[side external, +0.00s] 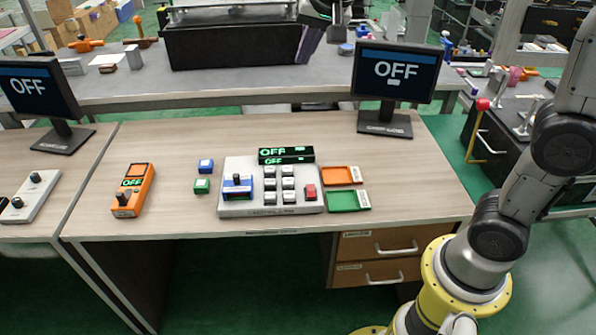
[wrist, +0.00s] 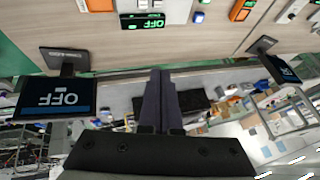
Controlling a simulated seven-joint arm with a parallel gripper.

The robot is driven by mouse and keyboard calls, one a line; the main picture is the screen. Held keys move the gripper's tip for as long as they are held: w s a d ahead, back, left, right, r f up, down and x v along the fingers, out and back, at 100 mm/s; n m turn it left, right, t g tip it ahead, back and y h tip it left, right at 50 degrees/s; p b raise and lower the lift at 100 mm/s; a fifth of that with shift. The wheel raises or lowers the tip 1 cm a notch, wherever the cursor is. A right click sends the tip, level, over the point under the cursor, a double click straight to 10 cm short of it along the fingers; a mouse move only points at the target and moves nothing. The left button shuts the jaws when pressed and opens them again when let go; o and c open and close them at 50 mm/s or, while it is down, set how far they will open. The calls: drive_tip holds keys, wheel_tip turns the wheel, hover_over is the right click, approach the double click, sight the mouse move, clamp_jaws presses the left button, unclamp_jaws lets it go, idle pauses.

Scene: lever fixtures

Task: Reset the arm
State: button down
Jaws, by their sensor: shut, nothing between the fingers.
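My gripper (wrist: 161,73) shows in the wrist view with its two dark fingers side by side, shut and empty. It is above and apart from the desk, with no fixture between the fingers. In the side view, a dark part (side external: 338,32) at the top edge looks like the end of my arm, partly cut off. The grey control panel (side external: 243,207) sits on the desk (side external: 420,185), with a blue-topped lever unit (side external: 237,186), several pale keys, a red button (side external: 310,191) and a display (side external: 286,155) reading OFF.
An orange handset (side external: 134,190) reading OFF stands left of blue (side external: 206,166) and green (side external: 202,186) blocks. Orange (side external: 341,175) and green (side external: 348,201) trays lie right of the panel. Monitors (side external: 395,71) (side external: 38,88) read OFF. The desk's right side is clear.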

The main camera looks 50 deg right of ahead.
drive_tip(key=s+d+f+n+t+y, duration=0.1)
drive_tip(key=s+f+n, duration=0.1)
drive_tip(key=s, duration=0.8)
drive_tip(key=s+f+n, duration=0.1)
drive_tip(key=s+n, duration=0.2)
drive_tip(key=s, duration=0.8)
drive_tip(key=s+a+f+n+g+y, duration=0.1)
drive_tip(key=s+f+n, duration=0.3)
drive_tip(key=f, duration=0.2)
drive_tip(key=shift+s+f, duration=0.2)
